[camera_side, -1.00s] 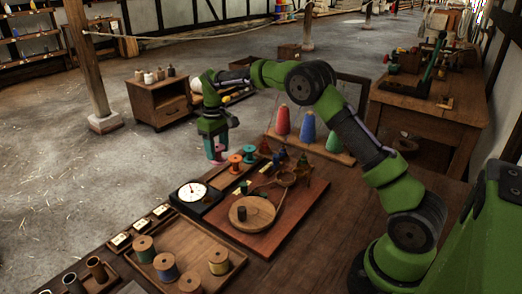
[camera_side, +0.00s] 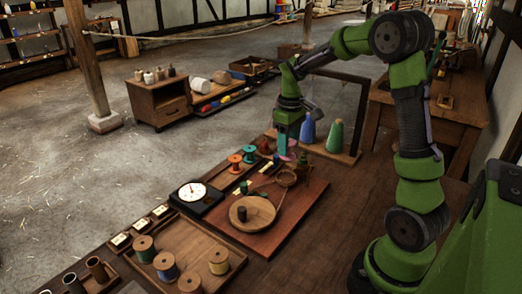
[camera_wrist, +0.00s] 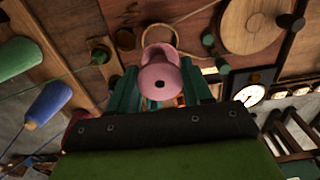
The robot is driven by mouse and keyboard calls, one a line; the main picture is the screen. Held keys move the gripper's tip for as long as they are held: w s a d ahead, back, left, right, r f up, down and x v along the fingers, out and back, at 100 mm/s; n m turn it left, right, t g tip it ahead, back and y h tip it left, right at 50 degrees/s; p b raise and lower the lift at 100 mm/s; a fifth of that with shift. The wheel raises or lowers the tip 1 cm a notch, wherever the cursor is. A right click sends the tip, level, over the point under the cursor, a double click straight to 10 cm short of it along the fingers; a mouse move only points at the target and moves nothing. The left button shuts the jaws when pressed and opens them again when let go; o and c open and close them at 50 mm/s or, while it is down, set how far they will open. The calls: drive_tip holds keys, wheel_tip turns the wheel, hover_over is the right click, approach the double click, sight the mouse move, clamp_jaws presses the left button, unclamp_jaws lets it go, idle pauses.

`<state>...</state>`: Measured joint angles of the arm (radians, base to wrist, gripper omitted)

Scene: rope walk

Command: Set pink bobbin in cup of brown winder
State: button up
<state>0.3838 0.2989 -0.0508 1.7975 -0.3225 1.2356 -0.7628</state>
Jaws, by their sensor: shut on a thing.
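In the side view my gripper (camera_side: 283,146) holds the bobbin (camera_side: 290,156) in the air over the far end of the reddish board (camera_side: 285,222). A small round brown piece (camera_side: 287,178) stands on that board below and near the bobbin. I cannot tell for sure whether it is the brown winder's cup. A thin curved loop (camera_wrist: 178,30) shows beyond the bobbin in the wrist view.
A round wooden plate (camera_side: 262,208) stands on the board. Blue (camera_side: 307,134) and green (camera_side: 335,137) cones stand close behind the gripper. Orange (camera_side: 249,153) and teal (camera_side: 235,163) bobbins, a dial scale (camera_side: 191,192) and a tray of spools (camera_side: 205,241) lie to the left.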

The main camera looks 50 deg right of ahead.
sight(287, 159)
drive_tip(key=shift+f, duration=0.3)
drive_tip(key=shift+w+f, duration=0.1)
drive_tip(key=shift+f, duration=2.45)
drive_tip(key=shift+f, duration=0.2)
drive_tip(key=shift+f, duration=0.8)
drive_tip(key=shift+f, duration=0.15)
drive_tip(key=o, duration=0.9)
drive_tip(key=shift+o, duration=0.4)
